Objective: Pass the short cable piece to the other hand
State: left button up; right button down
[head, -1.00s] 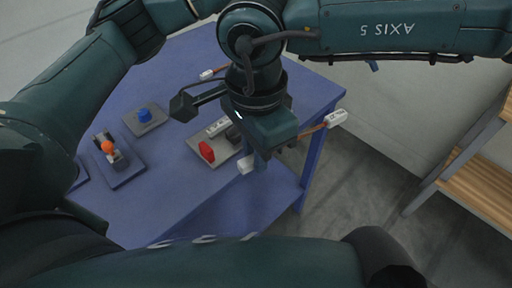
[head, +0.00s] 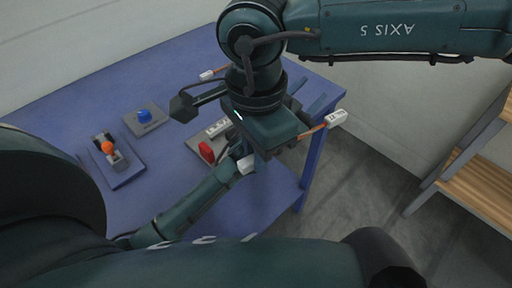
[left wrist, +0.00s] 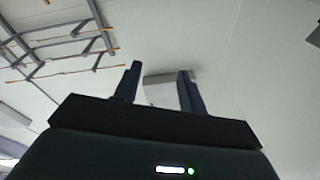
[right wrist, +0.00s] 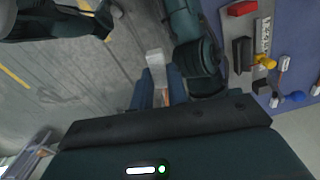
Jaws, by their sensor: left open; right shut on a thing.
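The short cable piece (head: 312,131) is orange with a white block at each end. One end (head: 337,118) sticks out to the right of my right gripper (head: 262,158), the other shows below it. My right gripper is shut on its middle; in the right wrist view one white end (right wrist: 155,58) stands beyond the fingertips. My left gripper (head: 311,98) is open, reaching under and behind the right one, its fingers partly hidden. The left wrist view shows its spread fingers (left wrist: 160,72); a pale grey block lies between them in the picture, too unclear to identify.
The blue table (head: 75,97) carries a plate with a red block (head: 206,151), a blue knob (head: 144,116), an orange knob (head: 107,147) and another white-ended piece (head: 207,75). A wooden-shelved rack (head: 478,165) stands at right. Floor lies free between.

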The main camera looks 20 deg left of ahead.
pick_arm(q)
jog(key=s+a+f+n+g+y, duration=0.1)
jog(key=s+f+g, duration=0.3)
jog(key=s+f, duration=0.7)
jog(key=s+a+f+n+g+y, duration=0.2)
jog(key=s+a+f+n+g, duration=0.1)
jog(key=s+f, duration=0.9)
jog(key=shift+a+f+g, duration=0.25)
jog(key=shift+f+g, duration=0.35)
jog(key=shift+f, duration=0.1)
